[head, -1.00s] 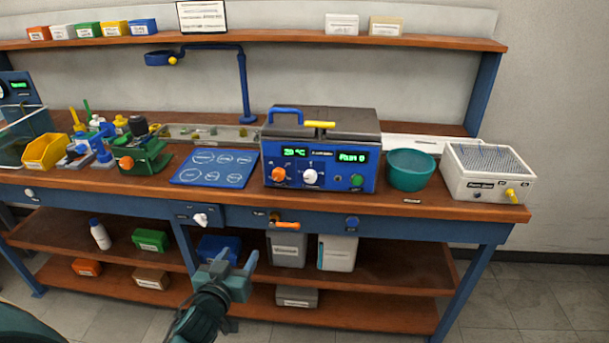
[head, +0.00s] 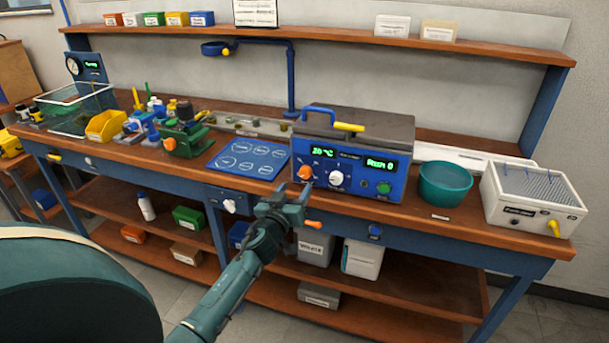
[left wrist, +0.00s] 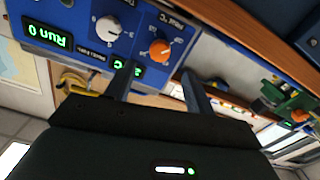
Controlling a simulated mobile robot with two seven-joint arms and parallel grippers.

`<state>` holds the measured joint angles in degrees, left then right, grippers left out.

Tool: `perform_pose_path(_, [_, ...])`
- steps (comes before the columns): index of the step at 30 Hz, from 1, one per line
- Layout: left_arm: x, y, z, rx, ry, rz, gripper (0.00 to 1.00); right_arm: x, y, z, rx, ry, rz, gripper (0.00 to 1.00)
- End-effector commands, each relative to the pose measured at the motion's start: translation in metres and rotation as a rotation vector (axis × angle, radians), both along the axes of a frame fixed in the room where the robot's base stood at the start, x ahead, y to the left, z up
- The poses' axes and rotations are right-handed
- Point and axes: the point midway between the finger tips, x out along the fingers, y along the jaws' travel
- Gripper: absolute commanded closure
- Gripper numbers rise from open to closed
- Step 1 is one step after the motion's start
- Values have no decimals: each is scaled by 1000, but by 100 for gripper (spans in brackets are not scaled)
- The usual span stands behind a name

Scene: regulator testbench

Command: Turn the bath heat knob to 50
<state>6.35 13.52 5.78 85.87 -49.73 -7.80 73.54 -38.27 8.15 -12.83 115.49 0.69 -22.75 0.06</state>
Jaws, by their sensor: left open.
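The water bath (head: 347,183) is a blue-fronted box with a dark lid on the bench. Its orange heat knob (head: 305,172) is at the left of the panel, beside a white knob (head: 336,178). The green display (head: 322,152) above reads 20 °C. My left gripper (head: 287,193) is open and empty, in front of and a little below the orange knob. In the left wrist view, which is upside down, the orange knob (left wrist: 160,50) shows just beyond the gap between the fingertips (left wrist: 158,72), apparently untouched. My right gripper is not in view.
A blue mat (head: 248,160) lies left of the bath. A teal bowl (head: 445,183) and a white box (head: 532,198) stand to its right. An orange handle (head: 313,224) sticks out below the bench edge, close to my left gripper. The floor in front is clear.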

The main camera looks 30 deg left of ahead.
Motion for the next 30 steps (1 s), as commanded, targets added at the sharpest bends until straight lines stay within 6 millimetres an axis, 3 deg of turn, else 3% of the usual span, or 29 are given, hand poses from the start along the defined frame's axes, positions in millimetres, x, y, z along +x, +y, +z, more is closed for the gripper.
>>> perform_pose_path(6, [43, 11, -1, 0, -2, 1, 46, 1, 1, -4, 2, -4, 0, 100])
perform_pose_path(12, [67, 16, -1, 0, -1, 1, 46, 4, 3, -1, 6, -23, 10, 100])
perform_pose_path(25, [75, 18, 0, 0, 0, 0, 46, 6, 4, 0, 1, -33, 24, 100])
perform_pose_path(30, [75, 18, 0, 0, 0, 0, 59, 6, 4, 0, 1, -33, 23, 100])
